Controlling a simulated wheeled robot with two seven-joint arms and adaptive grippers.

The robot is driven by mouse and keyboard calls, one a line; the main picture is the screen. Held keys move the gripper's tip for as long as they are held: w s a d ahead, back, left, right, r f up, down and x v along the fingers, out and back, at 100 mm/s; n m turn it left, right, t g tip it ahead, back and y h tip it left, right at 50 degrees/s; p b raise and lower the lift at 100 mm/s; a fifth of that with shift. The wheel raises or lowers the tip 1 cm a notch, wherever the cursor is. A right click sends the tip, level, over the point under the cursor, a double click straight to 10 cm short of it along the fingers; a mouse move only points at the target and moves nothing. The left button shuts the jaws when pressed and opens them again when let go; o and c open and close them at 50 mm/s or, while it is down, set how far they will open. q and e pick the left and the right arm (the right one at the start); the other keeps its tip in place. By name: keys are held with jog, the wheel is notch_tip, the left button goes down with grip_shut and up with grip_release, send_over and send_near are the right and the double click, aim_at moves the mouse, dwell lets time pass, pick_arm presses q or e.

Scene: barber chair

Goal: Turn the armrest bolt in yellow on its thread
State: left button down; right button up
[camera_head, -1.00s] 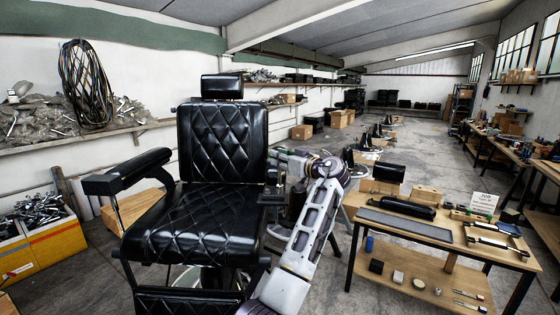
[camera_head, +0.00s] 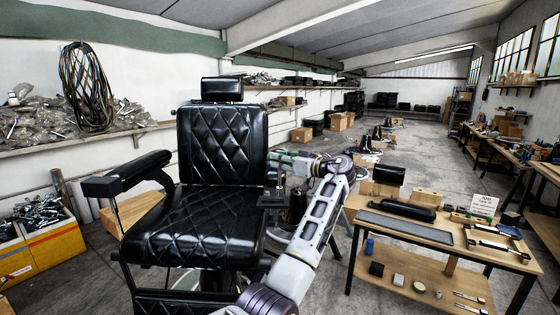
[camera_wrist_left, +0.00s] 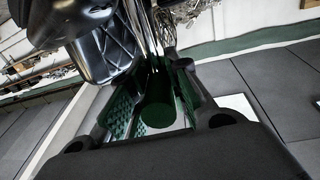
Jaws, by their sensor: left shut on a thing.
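The black barber chair (camera_head: 215,150) stands in front of me, with a padded armrest (camera_head: 128,172) on its left side. On its right side a dark bracket (camera_head: 272,200) shows without a pad. My left gripper (camera_head: 275,172) is beside this bracket, small and partly lost against it. In the left wrist view its two green-padded fingers (camera_wrist_left: 155,105) are shut on a dark round piece (camera_wrist_left: 157,112), apparently the armrest bolt. No yellow shows on it, and its thread is hidden. My right gripper is not in view.
A work table (camera_head: 440,235) with a black pad (camera_head: 408,210), a grey strip and tools stands at the right.

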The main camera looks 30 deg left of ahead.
pick_arm(q)
jog(key=shift+r+n+g+p, duration=0.15)
jog(key=shift+n+g+p, duration=0.15)
jog(key=shift+n+g, duration=1.05)
jog(key=shift+n+g+p, duration=0.25)
jog(key=shift+g+p, duration=0.1)
jog(key=shift+g, duration=0.9)
jog(key=shift+w+g, duration=0.15)
jog(key=shift+g, duration=0.15)
jog(key=shift+n+g+p, duration=0.4)
jog(key=shift+n+g, duration=0.1)
jog(key=shift+n, duration=0.1)
jog(key=shift+r+p, duration=0.8)
jog(key=shift+r, duration=0.65)
